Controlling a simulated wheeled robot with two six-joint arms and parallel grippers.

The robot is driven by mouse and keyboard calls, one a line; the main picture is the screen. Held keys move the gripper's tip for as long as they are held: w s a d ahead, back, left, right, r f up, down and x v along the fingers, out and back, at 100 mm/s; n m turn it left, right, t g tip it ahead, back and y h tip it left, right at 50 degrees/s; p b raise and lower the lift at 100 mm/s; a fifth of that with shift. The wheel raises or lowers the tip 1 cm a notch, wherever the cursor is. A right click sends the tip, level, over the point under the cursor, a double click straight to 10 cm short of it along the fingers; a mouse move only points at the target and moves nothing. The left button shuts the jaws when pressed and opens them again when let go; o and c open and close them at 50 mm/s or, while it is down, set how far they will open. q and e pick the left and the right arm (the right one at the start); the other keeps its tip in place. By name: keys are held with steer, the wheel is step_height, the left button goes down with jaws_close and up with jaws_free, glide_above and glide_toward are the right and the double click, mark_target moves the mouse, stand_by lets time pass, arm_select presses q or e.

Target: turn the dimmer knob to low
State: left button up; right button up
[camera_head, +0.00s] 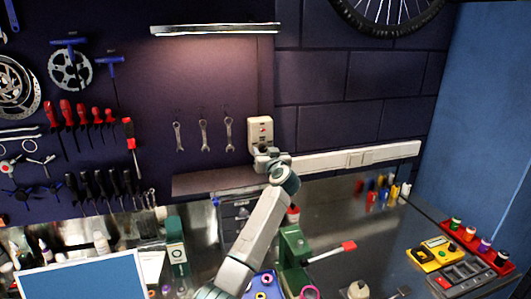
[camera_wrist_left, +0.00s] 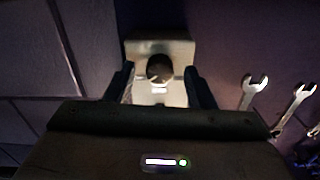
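The dimmer is a cream wall box (camera_head: 260,128) on the dark wall, right of the hanging wrenches, with a small red mark near its top. In the left wrist view the box (camera_wrist_left: 172,47) carries a round dark knob (camera_wrist_left: 160,67) with pale marks just below it. My left gripper (camera_head: 266,152) is at the lower part of the box. In the left wrist view its dark fingers are open (camera_wrist_left: 160,82), one on each side of the knob, with gaps visible. In the head view the gripper hides the knob. My right gripper is not in view.
A lit lamp bar (camera_head: 215,29) hangs above. Wrenches (camera_head: 203,135) hang left of the dimmer and show in the wrist view (camera_wrist_left: 252,92). A white rail (camera_head: 350,158) runs right along the wall. A green vise (camera_head: 294,245) and a yellow device (camera_head: 436,253) are on the bench.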

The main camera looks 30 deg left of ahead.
arm_select(q)
steer(key=c, duration=1)
steer(key=shift+o, duration=0.2)
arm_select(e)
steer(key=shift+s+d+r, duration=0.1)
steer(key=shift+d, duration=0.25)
